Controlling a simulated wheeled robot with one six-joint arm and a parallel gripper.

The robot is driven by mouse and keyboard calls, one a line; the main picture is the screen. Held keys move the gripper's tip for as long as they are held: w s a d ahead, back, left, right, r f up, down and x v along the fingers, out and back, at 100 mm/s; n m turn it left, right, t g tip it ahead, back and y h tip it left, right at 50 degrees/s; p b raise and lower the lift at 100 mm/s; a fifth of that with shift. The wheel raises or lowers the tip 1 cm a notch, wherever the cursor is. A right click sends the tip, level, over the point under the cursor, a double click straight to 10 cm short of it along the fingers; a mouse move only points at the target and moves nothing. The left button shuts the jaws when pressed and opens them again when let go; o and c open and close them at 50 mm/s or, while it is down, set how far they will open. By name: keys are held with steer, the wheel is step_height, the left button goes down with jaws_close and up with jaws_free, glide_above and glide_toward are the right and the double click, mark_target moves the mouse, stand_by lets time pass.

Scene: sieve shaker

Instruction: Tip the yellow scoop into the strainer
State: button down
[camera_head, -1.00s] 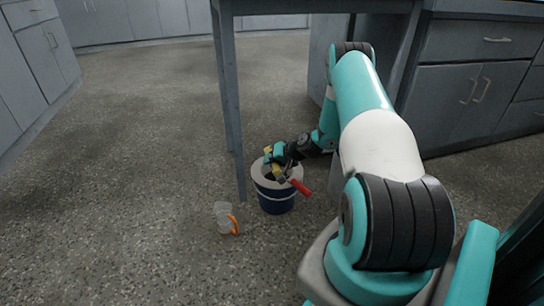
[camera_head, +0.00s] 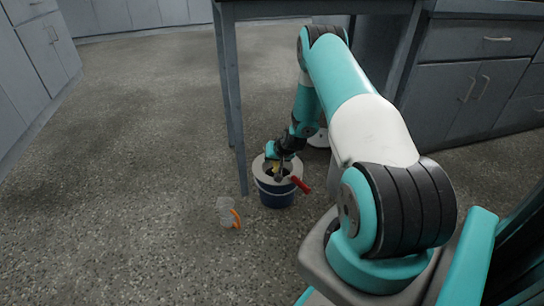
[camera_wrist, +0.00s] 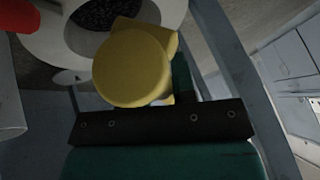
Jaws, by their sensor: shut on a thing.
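The yellow scoop (camera_wrist: 132,66) fills the middle of the wrist view, its plain round face toward the camera. I cannot tell whether anything is in it. My gripper (camera_head: 279,157) is shut on the scoop and points steeply down over the bucket; the grip itself is mostly hidden. In the head view, only a small part of the scoop (camera_head: 272,165) shows. The strainer's dark, speckled round middle (camera_wrist: 92,14) shows behind the scoop, within a pale ring. A red handle (camera_head: 302,185) sticks out at the bucket's right side, seemingly the strainer's.
The dark blue bucket (camera_head: 276,196) with its pale rim stands on the floor. A clear jug with an orange handle (camera_head: 227,211) stands to its left. A grey table leg (camera_head: 237,130) rises close behind the bucket. Open floor lies left and in front.

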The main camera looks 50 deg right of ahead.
steer(key=shift+a+r+g+h+p, duration=0.15)
steer(key=shift+r+g+h+p, duration=0.15)
steer(key=shift+g+h+p, duration=0.35)
steer(key=shift+n+h+p, duration=0.25)
steer(key=shift+n+p, duration=0.05)
steer(key=shift+n, duration=0.1)
steer(key=shift+s+d+n+g+h, duration=0.1)
steer(key=shift+d+n+g+h, duration=0.2)
steer(key=shift+g+h, duration=0.4)
